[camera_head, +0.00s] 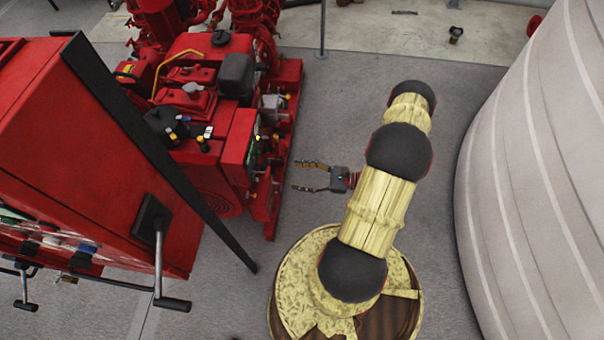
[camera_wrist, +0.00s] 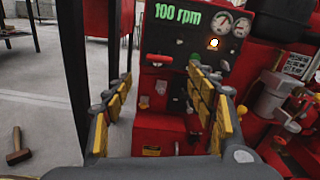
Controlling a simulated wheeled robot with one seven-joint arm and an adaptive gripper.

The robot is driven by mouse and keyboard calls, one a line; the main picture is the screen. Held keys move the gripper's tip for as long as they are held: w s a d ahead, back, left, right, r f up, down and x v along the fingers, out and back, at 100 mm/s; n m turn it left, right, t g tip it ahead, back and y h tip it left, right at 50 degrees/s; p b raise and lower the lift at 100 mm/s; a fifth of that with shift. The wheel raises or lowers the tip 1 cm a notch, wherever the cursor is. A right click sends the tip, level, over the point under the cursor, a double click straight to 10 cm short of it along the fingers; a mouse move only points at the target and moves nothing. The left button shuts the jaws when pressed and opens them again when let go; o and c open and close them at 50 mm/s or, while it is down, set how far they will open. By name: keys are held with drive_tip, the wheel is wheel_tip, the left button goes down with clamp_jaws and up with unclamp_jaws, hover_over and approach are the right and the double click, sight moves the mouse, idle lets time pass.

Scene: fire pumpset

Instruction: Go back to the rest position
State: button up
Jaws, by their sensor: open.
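My gripper (camera_head: 308,177) is open and empty in the head view, its fingers pointing left toward the red pumpset (camera_head: 236,142). A strip of grey floor shows between the fingertips and the red base. In the wrist view my gripper (camera_wrist: 165,85) has its two yellow-padded fingers spread wide, with nothing between them. Beyond them is the pump's control panel (camera_wrist: 185,45), dark, with a green "100 rpm" readout and two round gauges (camera_wrist: 232,25). A small bright round spot (camera_wrist: 214,43) shows below the gauges.
A large red cabinet (camera_head: 75,140) with a black edge bar and handles stands at the left. A big pale ribbed cylinder (camera_head: 540,170) stands at the right. Grey floor (camera_head: 350,90) is clear behind my arm. A hammer-like tool (camera_wrist: 17,148) lies on the floor in the wrist view.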

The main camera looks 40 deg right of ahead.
idle(0.4)
drive_tip(key=s+a+f+n+g+y, duration=0.1)
drive_tip(key=s+a+f+g+y, duration=0.1)
drive_tip(key=s+a+g, duration=0.3)
drive_tip(key=s+a+r+n+g, duration=0.2)
drive_tip(key=s+r+n+g, duration=0.2)
drive_tip(key=r+n+g, duration=0.3)
wheel_tip(320, 180, up, 22)
drive_tip(key=a+n+g+h, duration=0.2)
drive_tip(key=n+g+h, duration=0.1)
drive_tip(key=n+h, duration=0.7)
drive_tip(key=a+r+n+t+h, duration=0.1)
drive_tip(key=a+r+n+t, duration=0.2)
drive_tip(key=a+r, duration=0.3)
drive_tip(key=a+r+n+t+h, duration=0.2)
drive_tip(key=a+r+n, duration=0.3)
drive_tip(key=r, duration=0.7)
drive_tip(key=shift+w+a+r+n+t, duration=0.25)
drive_tip(key=shift+w+a+t, duration=0.2)
drive_tip(key=shift+a+t, duration=0.5)
